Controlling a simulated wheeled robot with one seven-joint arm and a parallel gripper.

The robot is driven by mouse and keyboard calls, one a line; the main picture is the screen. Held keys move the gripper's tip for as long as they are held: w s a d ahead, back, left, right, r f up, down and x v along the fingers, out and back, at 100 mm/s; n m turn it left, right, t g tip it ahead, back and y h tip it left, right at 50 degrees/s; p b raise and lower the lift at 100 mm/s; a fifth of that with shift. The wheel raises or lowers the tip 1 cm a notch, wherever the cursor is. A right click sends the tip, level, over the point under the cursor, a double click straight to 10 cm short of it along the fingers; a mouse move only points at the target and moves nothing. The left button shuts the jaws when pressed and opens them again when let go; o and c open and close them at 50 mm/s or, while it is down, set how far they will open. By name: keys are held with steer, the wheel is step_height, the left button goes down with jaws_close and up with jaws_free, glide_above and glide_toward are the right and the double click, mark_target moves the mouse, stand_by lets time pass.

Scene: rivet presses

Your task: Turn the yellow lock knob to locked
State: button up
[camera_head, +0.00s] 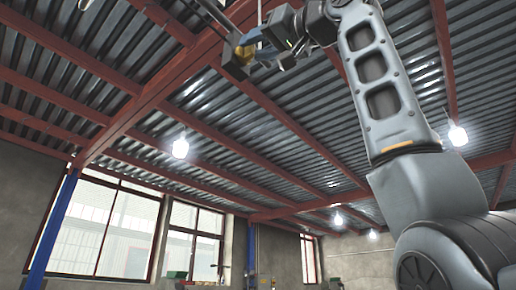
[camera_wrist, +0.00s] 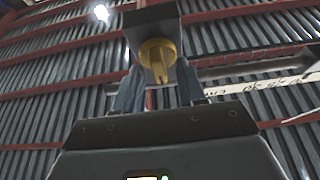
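The yellow lock knob (camera_wrist: 157,60) shows in the wrist view as a round disc with a narrow grip bar, mounted on a dark grey box (camera_wrist: 152,22). The knob also shows small at the top of the head view (camera_head: 244,52). My gripper (camera_wrist: 158,80) is open, with one finger on each side of the knob's grip bar. Gaps show between the bar and both fingers, so it holds nothing. In the head view my gripper (camera_head: 262,57) is right beside the knob. Whether the fingertips touch the disc cannot be told.
A grey metal tube (camera_wrist: 250,63) and a pale bar with dark markings (camera_wrist: 300,83) run to the right of the knob. Red ceiling beams (camera_head: 150,95) and a lit lamp (camera_head: 180,148) are in the background. The room below the arm looks open.

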jaws_close()
stand_by(0.4)
